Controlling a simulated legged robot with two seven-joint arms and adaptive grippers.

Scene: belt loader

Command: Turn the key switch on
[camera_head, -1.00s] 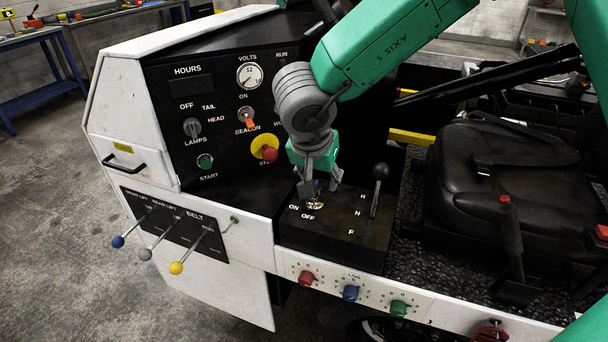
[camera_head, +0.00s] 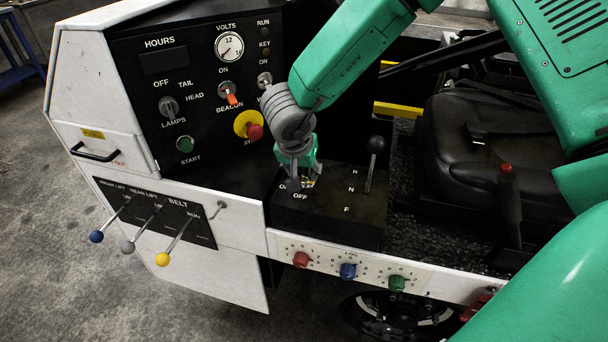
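The key switch (camera_head: 308,183) is a small brass-coloured piece on top of the black console, by the ON and OFF labels. It is mostly hidden by my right gripper. My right gripper (camera_head: 301,184) points down right over the switch, its fingers low and close to the console top. The fingers are seen nearly edge-on, so whether they are closed on the key is unclear. The key's position is also hidden. On the upright panel, the KEY lamp (camera_head: 264,53) and the RUN lamp (camera_head: 263,32) look dark. My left gripper is not in view.
A black-knobbed lever (camera_head: 375,147) marked R, N, F stands just right of my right gripper. The yellow-ringed red stop button (camera_head: 254,131) is close to my wrist on the left. Three coloured knobs (camera_head: 348,271) line the front strip below. A black seat (camera_head: 480,150) is at right.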

